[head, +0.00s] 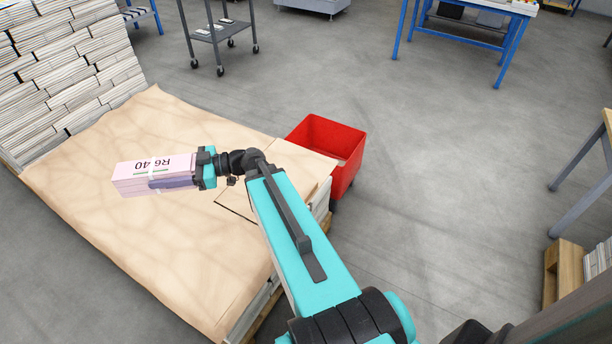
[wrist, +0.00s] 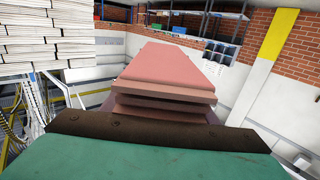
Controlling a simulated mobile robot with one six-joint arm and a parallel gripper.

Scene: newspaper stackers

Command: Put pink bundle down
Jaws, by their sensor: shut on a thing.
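The pink bundle (head: 145,172) has a light strap and "R6 40" printed on its top. My gripper (head: 197,168) is shut on its right end in the head view, and the bundle sticks out to the left. It is over a low stack covered with brown paper (head: 110,225). I cannot tell how large the gap beneath it is. In the wrist view the pink bundle (wrist: 170,75) extends away from my gripper's dark jaw (wrist: 160,130). The other jaw and the bundle's underside are mostly hidden.
Tall newspaper piles (head: 65,70) stand along the covered stack's back left. A red bin (head: 345,160) stands close at its right. A grey cart (head: 220,35) and blue table (head: 480,10) are farther back. The middle of the covered stack looks bare.

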